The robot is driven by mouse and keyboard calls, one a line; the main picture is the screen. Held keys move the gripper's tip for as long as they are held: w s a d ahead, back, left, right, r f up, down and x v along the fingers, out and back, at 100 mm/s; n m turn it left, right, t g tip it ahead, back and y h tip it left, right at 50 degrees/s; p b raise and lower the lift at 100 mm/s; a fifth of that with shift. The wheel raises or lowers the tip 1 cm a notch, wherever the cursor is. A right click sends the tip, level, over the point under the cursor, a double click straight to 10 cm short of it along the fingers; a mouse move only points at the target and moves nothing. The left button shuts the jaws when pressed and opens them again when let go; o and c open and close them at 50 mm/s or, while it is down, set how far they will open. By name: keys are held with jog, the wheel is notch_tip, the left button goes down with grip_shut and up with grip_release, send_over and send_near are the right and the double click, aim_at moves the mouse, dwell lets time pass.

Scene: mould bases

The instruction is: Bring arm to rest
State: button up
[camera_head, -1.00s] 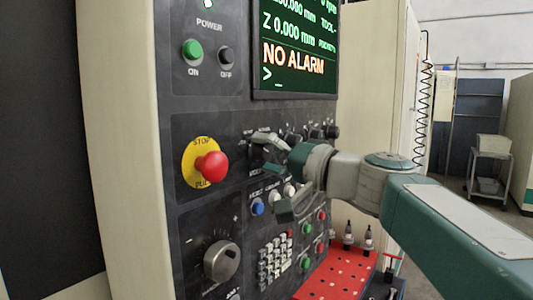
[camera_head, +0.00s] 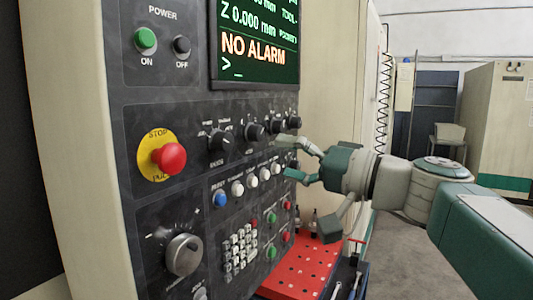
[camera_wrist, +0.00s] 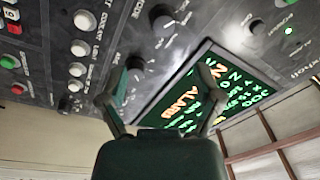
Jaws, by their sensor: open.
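My gripper (camera_head: 306,160) is open and empty in the head view, in front of the right part of a dark machine control panel (camera_head: 205,165). Its fingers point left toward the panel, right of the row of white buttons. Whether a fingertip touches the panel cannot be told. In the wrist view my gripper (camera_wrist: 165,100) shows its two fingers spread, with the panel and the green-lettered screen (camera_wrist: 200,100) beyond them. My arm (camera_head: 410,190) reaches in from the right.
The panel carries a red stop button (camera_head: 170,158), a grey dial (camera_head: 184,255), black knobs (camera_head: 220,140) and a keypad (camera_head: 240,250). A red perforated tray (camera_head: 300,272) stands below the gripper. A trolley (camera_head: 447,140) and cabinet (camera_head: 500,120) stand behind. Grey floor (camera_head: 400,250) is open at right.

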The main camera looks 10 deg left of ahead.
jog(key=shift+s+d, duration=0.15)
jog(key=shift+d, duration=0.1)
jog(key=shift+f, duration=0.1)
jog(key=s+d+f+m+g+h, duration=0.1)
jog(key=s+d+f+h, duration=0.2)
jog(key=f, duration=0.6)
jog(key=s+d+f+m+h, duration=0.1)
jog(key=s+f+h, duration=0.35)
jog(key=f, duration=0.45)
jog(key=s+d+f+h, duration=0.4)
jog(key=d+f+h, duration=0.1)
jog(key=d+f, duration=0.1)
jog(key=s+d+f+h, duration=0.3)
jog(key=d+f+h, duration=0.2)
jog(key=f, duration=0.4)
jog(key=shift+s+d+f+g, duration=0.15)
jog(key=shift+s+d+g, duration=0.25)
jog(key=shift+d, duration=0.4)
